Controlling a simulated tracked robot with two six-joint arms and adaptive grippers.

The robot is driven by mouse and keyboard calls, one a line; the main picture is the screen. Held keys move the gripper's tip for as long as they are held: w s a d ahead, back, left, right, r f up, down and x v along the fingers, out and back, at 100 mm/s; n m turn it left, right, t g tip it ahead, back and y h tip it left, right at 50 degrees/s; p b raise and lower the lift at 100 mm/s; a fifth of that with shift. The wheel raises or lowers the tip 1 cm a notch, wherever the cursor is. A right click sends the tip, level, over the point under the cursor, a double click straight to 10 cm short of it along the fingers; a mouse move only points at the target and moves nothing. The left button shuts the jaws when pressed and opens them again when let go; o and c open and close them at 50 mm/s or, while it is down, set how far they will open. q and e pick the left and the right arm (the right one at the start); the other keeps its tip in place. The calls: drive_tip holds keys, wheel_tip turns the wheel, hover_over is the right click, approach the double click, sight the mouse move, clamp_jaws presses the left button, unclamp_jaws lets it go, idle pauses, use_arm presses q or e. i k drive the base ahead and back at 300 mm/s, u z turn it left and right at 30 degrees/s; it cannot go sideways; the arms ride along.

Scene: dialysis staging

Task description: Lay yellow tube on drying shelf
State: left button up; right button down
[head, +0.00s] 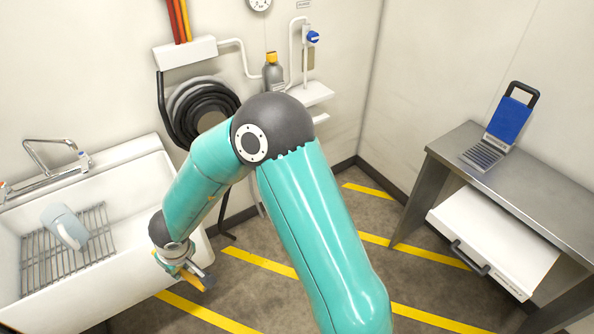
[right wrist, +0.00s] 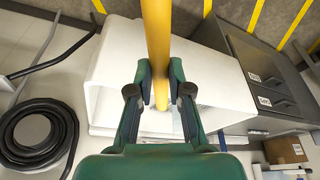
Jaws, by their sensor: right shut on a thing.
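My right gripper (head: 192,276) is beside the right front of the sink, low in the head view. In the right wrist view its two fingers (right wrist: 160,92) are shut on the yellow tube (right wrist: 158,38), which runs up out of the picture. Only a short piece of the tube (head: 188,280) shows in the head view. A wire rack (head: 38,272) lies across the left part of the sink, with a pale blue jug (head: 64,226) on it. I cannot tell whether this rack or the white wall shelf (head: 312,94) is the drying shelf. My left gripper is not in view.
The white sink (head: 130,192) has a tap (head: 50,158) behind it. A coiled black hose (head: 205,112) hangs on the wall. A grey bottle (head: 273,74) stands by the wall shelf. A steel table (head: 462,142) is at right. Yellow-striped floor lies between.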

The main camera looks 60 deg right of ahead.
sight(499, 243)
drive_tip(key=z, duration=0.15)
drive_tip(key=k, duration=0.85)
drive_tip(key=u, duration=0.45)
drive_tip(key=i, duration=0.1)
drive_tip(key=z, duration=2.55)
drive_tip(key=i, duration=1)
drive_tip(key=u, duration=0.15)
drive_tip(key=k, duration=0.9)
drive_tip(key=z, duration=0.2)
drive_tip(key=i, duration=0.65)
